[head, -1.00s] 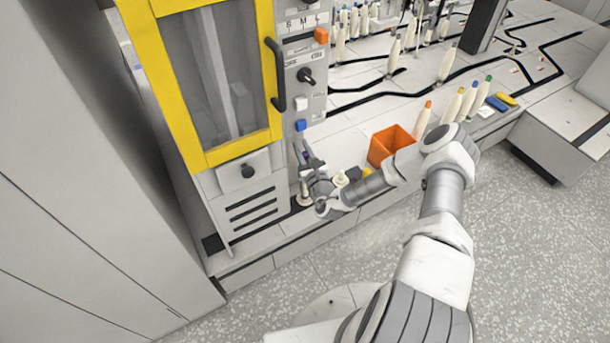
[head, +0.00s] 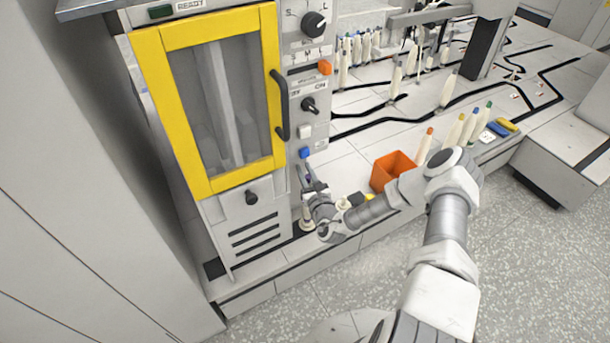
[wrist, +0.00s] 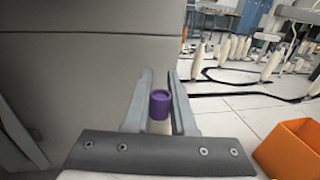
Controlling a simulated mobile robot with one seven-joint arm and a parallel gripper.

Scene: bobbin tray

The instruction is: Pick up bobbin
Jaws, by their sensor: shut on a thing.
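A bobbin with a purple top (wrist: 160,104) stands between the two fingers of my gripper (wrist: 160,95) in the wrist view. The fingers are shut on it, one on each side. Its lower part is hidden behind the gripper's dark bar. In the head view my gripper (head: 311,183) is low beside the machine's right front corner, above the pale worktop. A pale upright piece (head: 306,213) shows just below the fingers; I cannot tell whether it is the bobbin's lower body or a separate stand.
A machine with a yellow-framed door (head: 159,100) and a black handle (head: 279,105) stands close on the left. An orange bin (head: 389,172) sits to the right of my gripper. Several cream bobbins with coloured tips (head: 452,132) stand farther right.

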